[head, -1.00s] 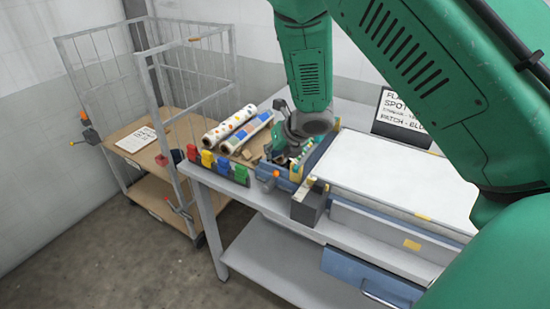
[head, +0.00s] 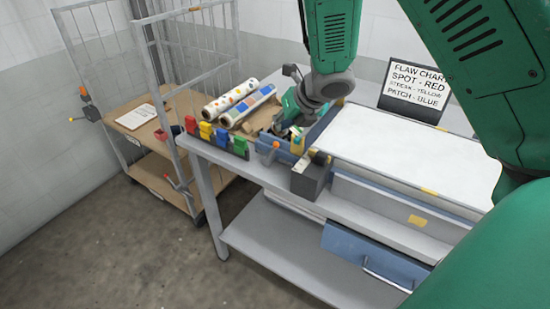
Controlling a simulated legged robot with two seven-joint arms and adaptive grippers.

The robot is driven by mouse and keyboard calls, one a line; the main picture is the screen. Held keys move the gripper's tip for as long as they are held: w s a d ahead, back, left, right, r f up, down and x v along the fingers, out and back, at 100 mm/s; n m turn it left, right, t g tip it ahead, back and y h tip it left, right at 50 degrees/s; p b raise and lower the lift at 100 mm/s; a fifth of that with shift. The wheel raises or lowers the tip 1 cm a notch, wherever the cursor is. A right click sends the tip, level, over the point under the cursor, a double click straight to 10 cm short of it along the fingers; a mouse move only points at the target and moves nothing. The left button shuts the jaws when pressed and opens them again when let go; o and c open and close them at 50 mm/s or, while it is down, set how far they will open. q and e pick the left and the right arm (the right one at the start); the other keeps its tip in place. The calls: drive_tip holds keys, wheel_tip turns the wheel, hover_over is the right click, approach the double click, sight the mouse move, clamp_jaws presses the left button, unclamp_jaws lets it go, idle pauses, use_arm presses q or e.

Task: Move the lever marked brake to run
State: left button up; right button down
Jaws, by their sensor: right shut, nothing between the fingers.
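A small grey lever with an orange tip (head: 276,145) stands at the left front of the calender press (head: 420,160). No mark on it can be read, so I cannot tell whether it is the brake lever. My right gripper (head: 293,138) is shut and empty, low over the press's left end, just behind and right of that lever. Its fingertips are small and partly hidden among the press parts, and I cannot tell whether they touch anything. My left gripper is not in view.
Red, yellow, blue and green clips (head: 222,141) line the table's left edge. Two patterned rolls (head: 240,103) lie behind them. A dark box (head: 311,178) stands at the front. A flaw chart (head: 415,88) stands behind.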

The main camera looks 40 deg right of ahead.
wheel_tip(320, 180, down, 4)
drive_tip(key=s+d+b, duration=0.2)
drive_tip(key=b, duration=0.3)
drive_tip(key=n+b, duration=0.1)
approach(268, 162)
drive_tip(key=x, duration=0.4)
drive_tip(key=shift+d, duration=0.1)
drive_tip(key=shift+d, duration=0.3)
